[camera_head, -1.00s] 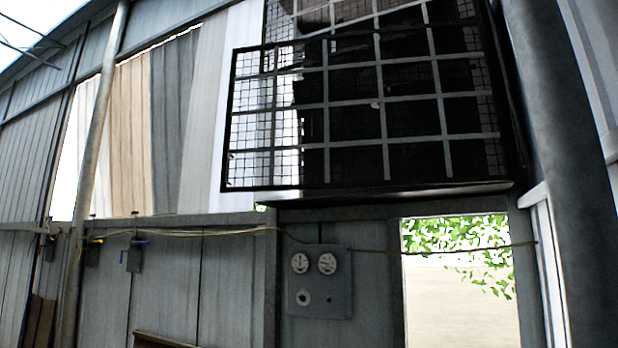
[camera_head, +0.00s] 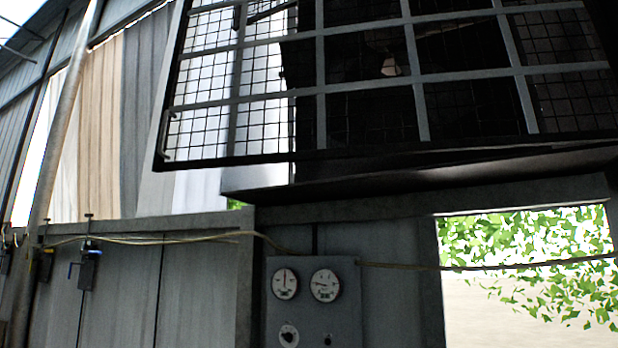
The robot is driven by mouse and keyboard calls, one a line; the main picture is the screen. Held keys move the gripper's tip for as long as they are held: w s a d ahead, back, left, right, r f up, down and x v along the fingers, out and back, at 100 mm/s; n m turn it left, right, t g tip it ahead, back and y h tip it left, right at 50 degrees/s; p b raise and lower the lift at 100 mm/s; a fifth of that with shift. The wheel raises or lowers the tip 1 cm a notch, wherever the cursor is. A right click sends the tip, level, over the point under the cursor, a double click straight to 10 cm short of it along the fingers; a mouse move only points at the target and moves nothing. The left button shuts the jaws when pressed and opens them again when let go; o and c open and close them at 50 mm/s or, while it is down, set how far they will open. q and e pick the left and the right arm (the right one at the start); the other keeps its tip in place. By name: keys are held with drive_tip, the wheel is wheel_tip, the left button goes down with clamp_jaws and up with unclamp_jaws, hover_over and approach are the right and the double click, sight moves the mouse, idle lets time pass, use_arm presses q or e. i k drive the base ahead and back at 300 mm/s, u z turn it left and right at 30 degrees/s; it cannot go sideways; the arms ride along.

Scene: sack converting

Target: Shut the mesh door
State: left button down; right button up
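The mesh door (camera_head: 370,80) is a dark-framed panel with pale flat bars and fine wire mesh. It fills the upper middle and right of the head view and runs out of the frame at the top and right. It appears to stand out from the dark opening behind it, over a dark ledge (camera_head: 420,175). A small handle-like bar (camera_head: 168,135) shows near its lower left corner. What lies behind the mesh is too dark to make out. Neither of my grippers is in view.
Below the ledge, a grey panel with round gauges (camera_head: 313,300) is fixed to the wall. A bright opening with green leaves (camera_head: 530,250) is at the right. A yellowish cable (camera_head: 150,239) runs along the wall. A slanted pole (camera_head: 62,120) stands at the left.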

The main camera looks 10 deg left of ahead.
sight(608, 63)
drive_tip(key=i, duration=1.35)
drive_tip(key=u, duration=2.3)
drive_tip(key=k, duration=0.3)
drive_tip(key=z, duration=0.35)
